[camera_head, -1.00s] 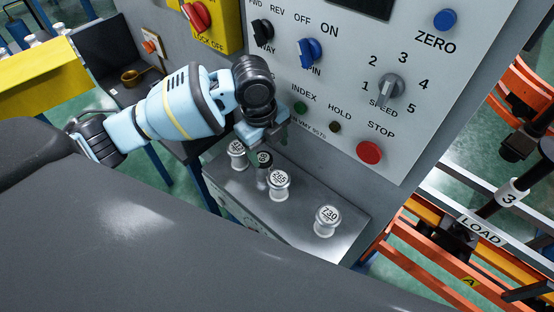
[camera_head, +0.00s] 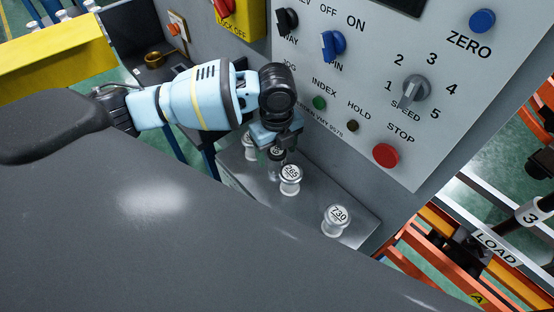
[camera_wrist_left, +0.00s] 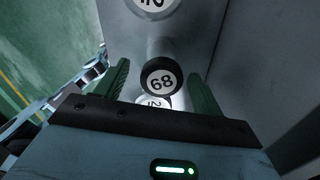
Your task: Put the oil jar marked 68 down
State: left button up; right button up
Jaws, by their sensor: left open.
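The oil jar marked 68 (camera_wrist_left: 161,79) has a dark cap with a white label. It shows between the two spread green fingers of my left gripper (camera_wrist_left: 160,80) in the left wrist view. In the head view the 68 jar (camera_head: 275,152) is mostly hidden under my left gripper (camera_head: 277,147). It stands in a row on the grey shelf (camera_head: 312,208) below the control panel. My left gripper is open, and gaps show between its fingers and the cap. My right gripper is not in view.
A white jar marked 265 (camera_head: 290,179) stands close to the 68 jar. A jar marked 730 (camera_head: 336,220) stands nearer the shelf's right end. Another white jar (camera_head: 249,146) is partly hidden at left. The panel with its red stop button (camera_head: 386,155) rises behind.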

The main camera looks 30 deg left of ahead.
pick_arm(q)
notch_tip(320, 180, down, 4)
jog(key=shift+w+f, duration=0.1)
jog(key=shift+f, duration=0.15)
jog(key=c, duration=1.2)
jog(key=shift+r, duration=0.15)
jog(key=shift+r, duration=0.15)
notch_tip(320, 180, up, 7)
jog(key=shift+f, duration=0.1)
jog(key=s+a, duration=0.2)
jog(key=s, duration=0.4)
jog(key=s+a, duration=0.2)
jog(key=s, duration=0.4)
jog(key=s+a, duration=0.2)
jog(key=s, duration=0.5)
jog(key=shift+a+f, duration=0.2)
jog(key=shift+a, duration=0.1)
